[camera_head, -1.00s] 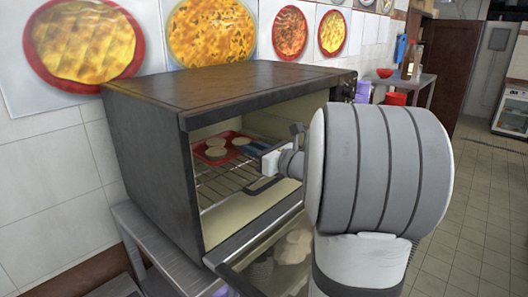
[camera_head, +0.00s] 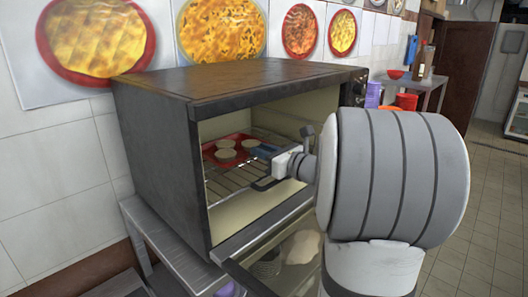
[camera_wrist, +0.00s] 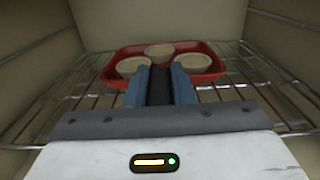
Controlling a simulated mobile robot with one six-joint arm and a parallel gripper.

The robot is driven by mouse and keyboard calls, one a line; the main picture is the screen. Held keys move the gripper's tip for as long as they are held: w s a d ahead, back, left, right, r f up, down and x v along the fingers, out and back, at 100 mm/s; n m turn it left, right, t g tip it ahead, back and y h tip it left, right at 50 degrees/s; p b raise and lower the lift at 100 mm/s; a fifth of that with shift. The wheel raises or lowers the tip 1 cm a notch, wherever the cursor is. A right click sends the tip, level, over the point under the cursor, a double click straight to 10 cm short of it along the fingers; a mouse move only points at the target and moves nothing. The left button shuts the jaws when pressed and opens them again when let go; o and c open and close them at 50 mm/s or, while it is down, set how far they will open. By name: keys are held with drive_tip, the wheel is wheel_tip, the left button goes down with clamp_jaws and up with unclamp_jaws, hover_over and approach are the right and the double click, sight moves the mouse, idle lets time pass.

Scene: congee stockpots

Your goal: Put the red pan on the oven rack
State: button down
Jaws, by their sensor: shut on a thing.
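The red pan (camera_head: 211,152) is inside the oven, over the wire oven rack (camera_head: 226,184). It carries round beige pieces (camera_head: 227,144). In the wrist view the red pan (camera_wrist: 206,76) looks level, at or just above the rack (camera_wrist: 238,93); I cannot tell whether it touches. My gripper (camera_wrist: 160,78) reaches in through the open front with its blue fingers shut on the pan's near side. The head view also shows my gripper (camera_head: 262,152) at the pan's right side. The fingers hide the part they hold.
The oven (camera_head: 160,160) stands on a metal table (camera_head: 165,240) against a tiled wall. Its glass door (camera_head: 290,255) hangs open below my arm. The oven's side walls stand close on both sides. A side table (camera_head: 425,88) with bottles and red containers is at the back right.

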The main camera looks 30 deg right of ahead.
idle(0.3)
drive_tip(key=c, duration=1.2)
unclamp_jaws()
drive_tip(key=shift+f, duration=0.1)
drive_tip(key=shift+o, duration=0.2)
drive_tip(key=shift+s, duration=0.1)
drive_tip(key=b+v, duration=0.2)
drive_tip(key=v, duration=0.5)
drive_tip(key=shift+s+d, duration=0.15)
drive_tip(key=shift+s, duration=0.15)
